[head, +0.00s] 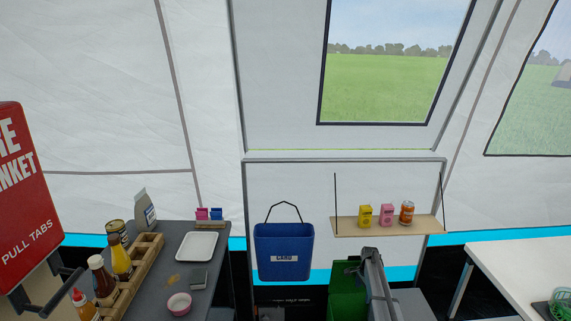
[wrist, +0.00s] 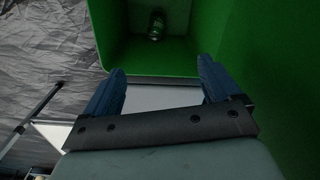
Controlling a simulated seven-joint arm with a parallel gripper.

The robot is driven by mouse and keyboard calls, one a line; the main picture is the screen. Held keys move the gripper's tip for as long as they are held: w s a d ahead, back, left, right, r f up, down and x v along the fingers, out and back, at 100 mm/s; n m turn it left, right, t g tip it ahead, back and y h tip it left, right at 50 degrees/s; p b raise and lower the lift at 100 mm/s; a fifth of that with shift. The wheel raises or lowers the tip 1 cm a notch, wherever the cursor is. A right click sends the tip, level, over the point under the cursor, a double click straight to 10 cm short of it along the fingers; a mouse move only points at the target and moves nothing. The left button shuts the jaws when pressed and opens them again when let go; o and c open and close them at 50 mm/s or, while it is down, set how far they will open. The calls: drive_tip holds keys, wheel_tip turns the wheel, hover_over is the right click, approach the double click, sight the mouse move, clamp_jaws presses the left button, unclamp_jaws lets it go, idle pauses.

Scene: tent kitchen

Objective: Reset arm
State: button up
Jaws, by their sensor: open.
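My gripper (wrist: 162,85) is open in the wrist view, with its two blue fingers wide apart and nothing between them. Beyond the fingertips is a green bin (wrist: 115,30). A dark green can (wrist: 157,25) lies inside it near the far wall. In the head view my arm stands at the lower middle, beside the green bin (head: 345,292), and my gripper cannot be made out there.
A blue bin (head: 283,245) hangs on the tent wall. A shelf (head: 345,228) to its right holds three small containers. A grey counter (head: 225,275) at left carries a white tray (head: 196,246), a pink bowl (head: 179,304) and bottles. A white table (head: 510,268) stands at right.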

drive_tip(key=s+a+f+n+g, duration=0.2)
drive_tip(key=s+a+n, duration=0.3)
drive_tip(key=s, duration=1.8)
drive_tip(key=s+a+f+n+g, duration=0.2)
drive_tip(key=s+a+f+n, duration=0.2)
drive_tip(key=s, duration=1.9)
drive_tip(key=s+a+f+n+g, duration=0.2)
drive_tip(key=s+a, duration=0.8)
drive_tip(key=s, duration=1.4)
wheel_tip(320, 180, down, 2)
drive_tip(key=n, duration=0.4)
drive_tip(key=shift+g, duration=0.4)
